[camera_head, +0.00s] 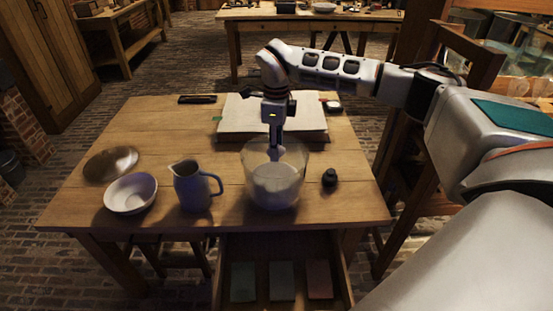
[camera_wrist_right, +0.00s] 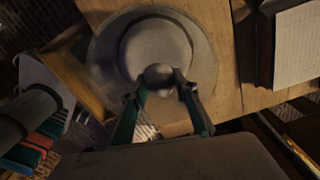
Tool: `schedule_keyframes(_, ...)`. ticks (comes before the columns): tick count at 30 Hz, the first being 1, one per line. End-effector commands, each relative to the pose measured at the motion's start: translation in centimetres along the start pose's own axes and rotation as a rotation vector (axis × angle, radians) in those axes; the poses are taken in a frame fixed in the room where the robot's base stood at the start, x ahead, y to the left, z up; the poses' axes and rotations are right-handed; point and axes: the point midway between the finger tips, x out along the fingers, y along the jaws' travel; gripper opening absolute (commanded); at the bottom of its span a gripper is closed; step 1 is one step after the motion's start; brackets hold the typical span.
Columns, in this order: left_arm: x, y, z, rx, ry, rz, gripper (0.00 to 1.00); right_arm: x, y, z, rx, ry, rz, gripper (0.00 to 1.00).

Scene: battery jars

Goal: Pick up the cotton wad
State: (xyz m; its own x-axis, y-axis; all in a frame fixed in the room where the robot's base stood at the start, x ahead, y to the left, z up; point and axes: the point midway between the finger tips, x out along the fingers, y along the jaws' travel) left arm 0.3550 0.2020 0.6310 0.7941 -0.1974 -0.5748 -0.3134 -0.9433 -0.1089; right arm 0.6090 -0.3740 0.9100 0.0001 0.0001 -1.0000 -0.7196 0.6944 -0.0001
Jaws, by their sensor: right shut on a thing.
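A clear glass jar (camera_head: 303,163) stands near the front middle of the wooden table, with a pale round vessel (camera_head: 275,187) inside it. My right gripper (camera_head: 276,152) reaches down from above, its tips at the jar's mouth over the pale vessel. In the right wrist view my right gripper (camera_wrist_right: 162,92) is shut on a small grey rounded thing, which I take for the cotton wad (camera_wrist_right: 158,76); the pale vessel (camera_wrist_right: 158,45) lies beyond it. The wad is hard to make out in the head view. My left gripper is not in view.
On the table (camera_head: 340,205), a grey-blue jug (camera_head: 191,187) and a white bowl (camera_head: 130,194) stand left of the jar, with a round metal dish (camera_head: 111,164) behind. A small dark weight (camera_head: 329,178) sits right. An open book (camera_head: 240,115) lies behind the jar.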

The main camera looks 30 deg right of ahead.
Motion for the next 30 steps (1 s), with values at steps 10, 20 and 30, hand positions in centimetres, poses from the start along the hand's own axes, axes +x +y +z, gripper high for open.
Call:
schedule_keyframes(10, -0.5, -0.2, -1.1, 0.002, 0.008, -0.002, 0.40, -8.2, -0.1, 0.0, 0.002, -0.002, -0.004, 0.20)
schedule_keyframes(20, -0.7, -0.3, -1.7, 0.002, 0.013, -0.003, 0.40, -12.2, 0.0, 0.0, 0.001, -0.001, -0.001, 0.20)
schedule_keyframes(30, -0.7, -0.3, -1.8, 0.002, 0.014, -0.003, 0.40, -12.8, 0.0, 0.0, 0.000, 0.001, 0.000, 0.20)
